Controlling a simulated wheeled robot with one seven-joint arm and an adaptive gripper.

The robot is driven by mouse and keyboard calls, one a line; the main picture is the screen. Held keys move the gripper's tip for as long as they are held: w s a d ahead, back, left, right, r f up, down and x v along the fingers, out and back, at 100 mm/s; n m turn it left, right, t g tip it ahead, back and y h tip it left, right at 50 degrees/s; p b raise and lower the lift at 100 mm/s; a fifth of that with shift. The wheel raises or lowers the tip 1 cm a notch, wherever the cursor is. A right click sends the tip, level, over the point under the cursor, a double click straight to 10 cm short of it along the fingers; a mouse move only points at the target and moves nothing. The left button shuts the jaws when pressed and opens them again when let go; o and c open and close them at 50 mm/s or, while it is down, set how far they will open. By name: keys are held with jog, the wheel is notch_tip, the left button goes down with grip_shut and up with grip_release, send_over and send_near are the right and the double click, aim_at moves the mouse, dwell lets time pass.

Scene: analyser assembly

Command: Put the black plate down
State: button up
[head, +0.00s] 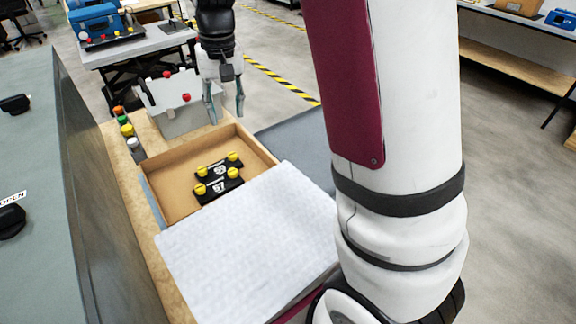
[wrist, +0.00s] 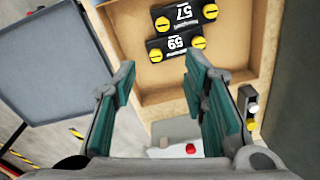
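Two black plates with yellow knobs lie side by side on the floor of a wooden tray (head: 172,201). One is marked 59 (head: 222,167) and the other 57 (head: 209,191). In the wrist view, the 57 plate (wrist: 177,25) is farther from my fingers and the 59 plate (wrist: 172,52) is nearer. My gripper (head: 226,106) is open, with nothing between its fingers. It is above the tray's far end, beside the grey box, apart from both plates. In the wrist view, my gripper's teal finger pads (wrist: 160,72) are spread wide.
A grey box (head: 188,118) with red knobs stands behind the tray. Several coloured buttons (head: 126,130) line the bench at left. A white textured sheet (head: 250,245) lies in front of the tray. A dark grey surface (wrist: 50,65) lies beside the tray. A tall panel edges the left.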

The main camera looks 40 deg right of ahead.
jog(key=s+a+r+n+t, duration=0.1)
jog(key=s+r, duration=0.3)
jog(key=s, duration=0.3)
jog(key=s+a+r, duration=0.2)
jog(key=s+r, duration=0.2)
jog(key=s, duration=0.4)
jog(key=s+a+f+n+t, duration=0.1)
jog(key=s+n, duration=0.1)
jog(key=s, duration=1.3)
jog(key=shift+s+f, duration=0.3)
